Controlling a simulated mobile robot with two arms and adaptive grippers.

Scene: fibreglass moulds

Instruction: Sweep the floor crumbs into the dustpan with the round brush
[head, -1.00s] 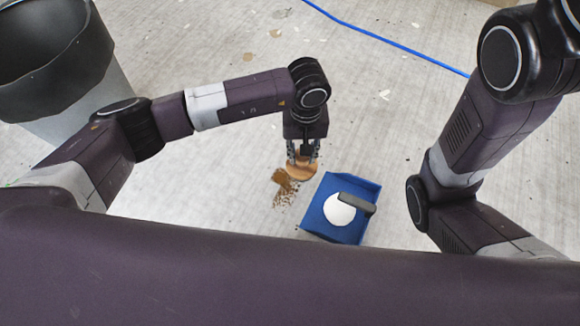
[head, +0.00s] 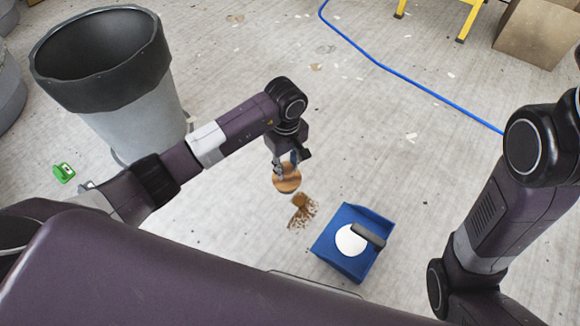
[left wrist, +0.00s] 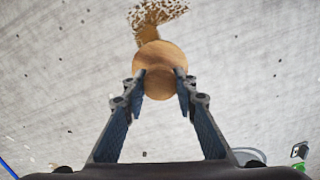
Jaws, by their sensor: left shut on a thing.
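My left gripper (head: 288,166) is shut on the round brush (head: 288,180), which has a wooden disc-shaped top. In the left wrist view the brush (left wrist: 160,62) sits between the fingertips (left wrist: 160,82). Brown crumbs (head: 303,214) lie in a small patch on the floor, just below and right of the brush in the head view. They also show at the top of the left wrist view (left wrist: 158,12). The blue dustpan (head: 349,265) lies right of the crumbs, with a white round piece and a dark handle on it. My right gripper is out of view.
A large grey bin (head: 130,110) with a black rim stands at the left. A small green object (head: 64,173) lies near it. A blue hose (head: 400,75) crosses the floor. Yellow legs (head: 468,20) and a cardboard box (head: 537,32) are at the back right.

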